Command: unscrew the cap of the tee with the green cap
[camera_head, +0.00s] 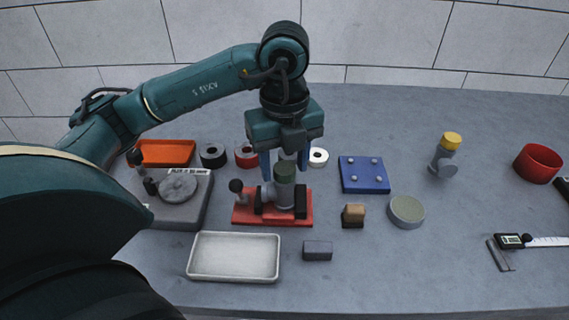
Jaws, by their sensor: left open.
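The tee with the green cap (285,190) stands upright on a red fixture (245,214), held between dark blocks. Its dark green cap (285,170) is on top of the grey body. My left gripper (285,172) points straight down over the tee. Its blue fingers are open and stand apart, one to each side of the cap's upper part. I cannot tell whether they touch the cap. My right gripper does not show.
A white tray (234,280) and a small grey block (318,250) lie in front of the fixture. A yellow-capped tee (452,142) stands farther right. An orange tray (166,152) is behind left.

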